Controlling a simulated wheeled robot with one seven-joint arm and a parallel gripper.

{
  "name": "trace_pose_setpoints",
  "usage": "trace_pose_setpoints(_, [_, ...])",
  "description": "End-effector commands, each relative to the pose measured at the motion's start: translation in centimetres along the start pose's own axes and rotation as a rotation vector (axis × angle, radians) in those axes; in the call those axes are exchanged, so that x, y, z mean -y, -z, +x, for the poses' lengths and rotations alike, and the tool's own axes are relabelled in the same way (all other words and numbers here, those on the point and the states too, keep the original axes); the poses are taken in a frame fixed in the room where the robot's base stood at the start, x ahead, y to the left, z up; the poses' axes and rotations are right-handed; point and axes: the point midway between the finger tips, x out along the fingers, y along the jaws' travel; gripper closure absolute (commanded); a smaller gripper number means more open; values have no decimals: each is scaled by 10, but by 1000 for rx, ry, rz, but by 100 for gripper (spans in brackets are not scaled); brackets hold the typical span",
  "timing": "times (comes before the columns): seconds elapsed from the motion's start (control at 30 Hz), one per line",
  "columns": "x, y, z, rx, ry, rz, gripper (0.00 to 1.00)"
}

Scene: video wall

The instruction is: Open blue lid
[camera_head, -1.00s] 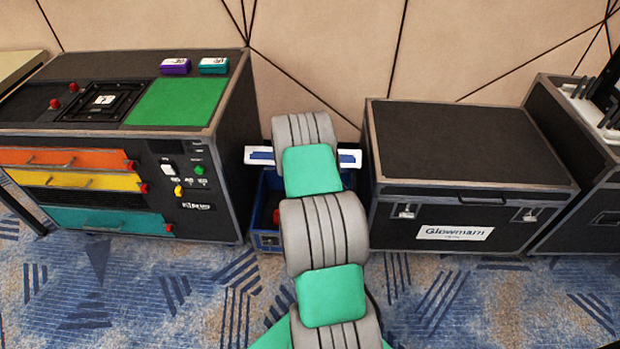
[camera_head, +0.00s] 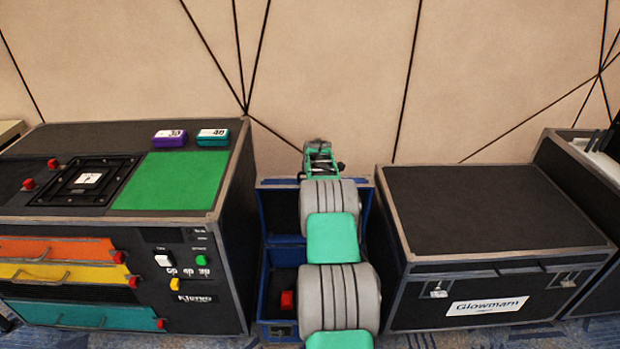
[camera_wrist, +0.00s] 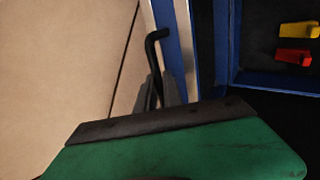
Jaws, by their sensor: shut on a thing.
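The blue lid (camera_head: 281,184) stands raised at the back of the blue case (camera_head: 266,290), its dark inner side facing me; the case is open in front of it. The middle of lid and case is hidden by my arm. My gripper (camera_head: 319,150) is at the lid's top edge, near the wall. In the wrist view, my gripper's fingers (camera_wrist: 160,92) are shut on a bent black handle (camera_wrist: 154,48), beside the lid's blue and white edge (camera_wrist: 176,45).
A red block (camera_head: 287,301) lies in the case; the wrist view also shows a yellow block (camera_wrist: 298,29). A drawer cabinet (camera_head: 225,190) stands close on the left, a black Glowmarn case (camera_head: 480,215) on the right. The wall (camera_head: 330,60) is close behind.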

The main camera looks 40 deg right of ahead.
Motion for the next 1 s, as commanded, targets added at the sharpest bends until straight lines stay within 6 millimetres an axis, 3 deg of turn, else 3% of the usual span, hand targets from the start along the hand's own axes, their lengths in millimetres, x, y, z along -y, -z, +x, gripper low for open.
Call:
trace_pose_setpoints(0.37, [6,-4,4,3,12,2,100])
trace_pose_setpoints(0.4, [6,-4,4,3,12,2,88])
trace_pose_setpoints(0.63, [5,-2,3,1,9,1,69])
trace_pose_setpoints(1.0, [1,0,-6,-1,5,-1,68])
